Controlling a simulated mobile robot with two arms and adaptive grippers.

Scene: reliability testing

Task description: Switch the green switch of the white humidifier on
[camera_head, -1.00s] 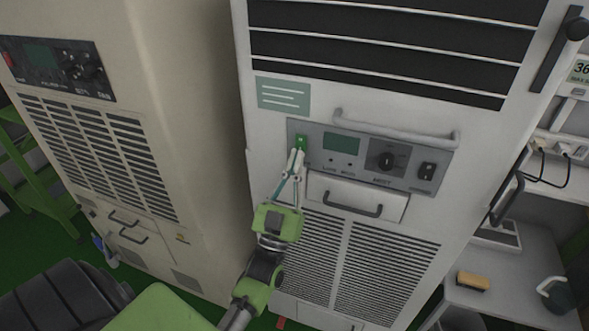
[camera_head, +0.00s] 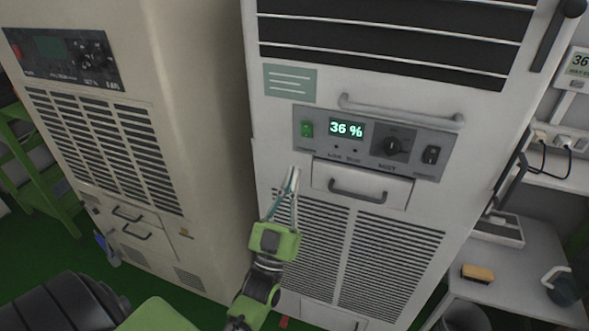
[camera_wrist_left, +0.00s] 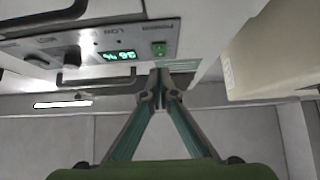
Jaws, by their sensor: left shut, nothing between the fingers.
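The white humidifier (camera_head: 280,145) stands upright in the middle of the head view. Its grey panel carries the green switch (camera_head: 307,129) at the left end, beside a lit display (camera_head: 346,129) reading 36 %. In the left wrist view the green switch (camera_wrist_left: 159,48) and the lit display (camera_wrist_left: 118,56) also show, upside down. My left gripper (camera_head: 293,170) is shut and empty, just below the switch and apart from it. Its closed tips (camera_wrist_left: 158,72) show in the left wrist view. My right gripper is not in view.
A beige cabinet (camera_head: 205,150) with its own panel stands close on the left. A bar handle (camera_head: 400,112) juts out above the grey panel, and a drawer handle (camera_head: 357,197) below it. A desk with a yellow sponge-like block (camera_head: 478,273) is at the right.

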